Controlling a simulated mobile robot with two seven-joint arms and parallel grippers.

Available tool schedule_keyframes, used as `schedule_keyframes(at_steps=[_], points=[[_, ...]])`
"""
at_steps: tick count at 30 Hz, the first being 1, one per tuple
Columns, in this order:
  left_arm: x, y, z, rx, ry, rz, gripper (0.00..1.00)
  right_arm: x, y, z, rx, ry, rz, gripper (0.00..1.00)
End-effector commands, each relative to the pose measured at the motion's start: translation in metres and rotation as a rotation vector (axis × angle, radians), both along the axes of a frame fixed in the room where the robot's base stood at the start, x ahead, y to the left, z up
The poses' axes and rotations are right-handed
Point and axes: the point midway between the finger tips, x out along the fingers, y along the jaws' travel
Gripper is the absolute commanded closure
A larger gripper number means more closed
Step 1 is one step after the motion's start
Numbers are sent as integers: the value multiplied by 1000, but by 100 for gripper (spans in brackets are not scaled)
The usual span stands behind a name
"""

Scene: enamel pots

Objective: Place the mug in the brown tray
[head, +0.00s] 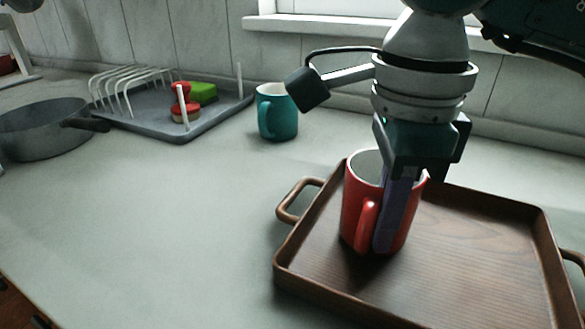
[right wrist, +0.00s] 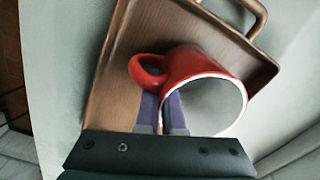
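The red mug (head: 358,205) is upright inside the brown tray (head: 470,215), near its left side, with its handle facing the front. Its base is at or just above the tray floor; I cannot tell if it touches. My right gripper (head: 398,215) points down at the mug, with one purple finger outside the wall beside the handle. In the right wrist view, the fingers (right wrist: 161,110) close on the wall of the mug (right wrist: 205,68), one inside the rim, over the tray (right wrist: 128,70). My left gripper is not in view.
A teal mug (head: 277,112) stands behind the tray. A grey dish rack (head: 215,115) with a green and a red item is at the back left. A grey pan (head: 45,135) is at the far left. The counter between them and the tray is clear.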

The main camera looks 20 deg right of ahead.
Motion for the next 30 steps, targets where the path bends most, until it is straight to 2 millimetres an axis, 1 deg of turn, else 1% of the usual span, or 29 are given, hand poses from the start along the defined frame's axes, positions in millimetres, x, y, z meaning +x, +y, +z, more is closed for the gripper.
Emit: schedule_keyframes(at_steps=[1, 7, 11, 12, 19, 26, 29, 30], points=[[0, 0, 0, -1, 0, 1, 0, 0, 0, -3, 2, -1, 0, 100], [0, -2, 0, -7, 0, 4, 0, 1, 0, -2, 2, -3, 1, 100], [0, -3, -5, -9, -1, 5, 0, 1, 0, -7, 2, -3, 0, 100], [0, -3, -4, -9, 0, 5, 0, 0, 0, -6, 1, -2, 0, 92], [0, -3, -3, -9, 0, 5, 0, 0, 0, -5, 1, -2, 0, 66], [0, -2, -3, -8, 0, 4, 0, 0, 0, -5, 1, -2, 0, 65], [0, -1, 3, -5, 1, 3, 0, 0, 0, 1, 2, -1, 0, 65], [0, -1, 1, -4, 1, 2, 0, 1, 0, 4, 1, -4, 0, 65]])
